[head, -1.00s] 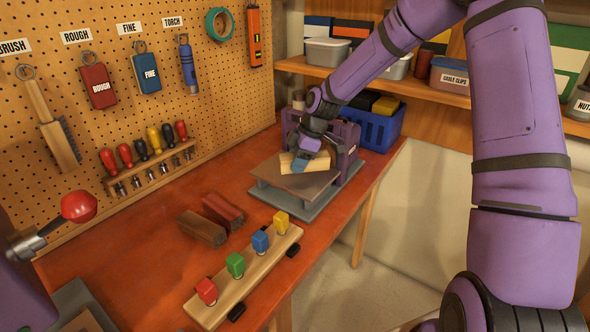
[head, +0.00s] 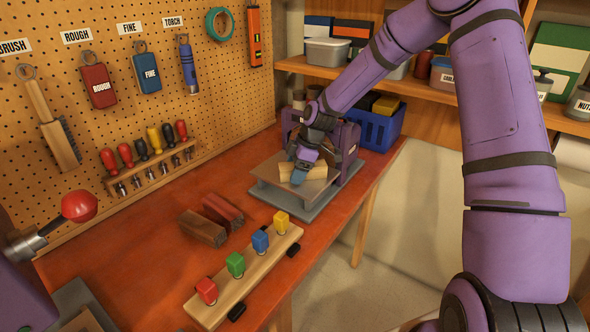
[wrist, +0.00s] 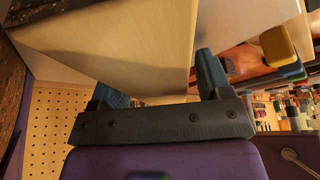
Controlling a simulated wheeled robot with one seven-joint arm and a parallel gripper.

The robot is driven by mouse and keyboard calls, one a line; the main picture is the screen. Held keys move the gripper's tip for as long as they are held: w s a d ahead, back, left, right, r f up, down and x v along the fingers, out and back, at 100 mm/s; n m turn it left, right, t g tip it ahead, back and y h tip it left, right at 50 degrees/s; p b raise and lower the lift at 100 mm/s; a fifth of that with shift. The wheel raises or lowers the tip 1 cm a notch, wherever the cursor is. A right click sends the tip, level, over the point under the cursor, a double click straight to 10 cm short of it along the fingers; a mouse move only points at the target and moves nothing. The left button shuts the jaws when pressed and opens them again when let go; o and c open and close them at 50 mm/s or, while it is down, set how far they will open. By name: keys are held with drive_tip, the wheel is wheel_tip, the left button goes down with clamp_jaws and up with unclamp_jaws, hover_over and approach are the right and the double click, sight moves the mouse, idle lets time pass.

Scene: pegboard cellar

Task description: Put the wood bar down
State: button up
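The wood bar (head: 316,172) is pale and lies across my gripper (head: 298,179) at the brown table plate (head: 290,196) of the purple bench machine. The head view does not clearly show whether the bar rests on the plate or hangs just above it. In the wrist view the bar (wrist: 125,45) fills the upper left, between the two dark blue fingers of my gripper (wrist: 160,85). The right finger is against the bar's side; the bar hides part of the left finger. My gripper appears shut on the bar.
A rail with coloured blocks (head: 240,285) and two dark bars (head: 203,228) are on the red bench left of the machine. A blue crate (head: 372,127) stands behind it. A pegboard (head: 130,80) with hanging tools backs the bench. Open bench surface (head: 120,250) lies at left.

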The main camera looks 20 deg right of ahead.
drive_tip(key=v, duration=1.1)
drive_tip(key=shift+d+r, duration=0.15)
drive_tip(key=shift+r, duration=0.4)
drive_tip(key=s+r+m+t+h, duration=0.15)
drive_tip(key=s+r+m, duration=0.25)
drive_tip(key=s+r, duration=0.4)
drive_tip(key=s+r+m+t+h, duration=0.1)
drive_tip(key=s+r+m+h, duration=0.4)
drive_tip(key=s, duration=0.6)
drive_tip(key=s+d+r+m+t+y, duration=0.1)
drive_tip(key=s+r+m, duration=0.1)
drive_tip(key=s, duration=0.7)
drive_tip(key=s+d+r+m+t+y, duration=0.1)
drive_tip(key=s+r+m, duration=0.2)
drive_tip(key=s, duration=0.6)
drive_tip(key=shift+d+m, duration=0.25)
drive_tip(key=shift+m, duration=0.85)
drive_tip(key=shift+o, duration=0.4)
drive_tip(key=shift+r, duration=0.15)
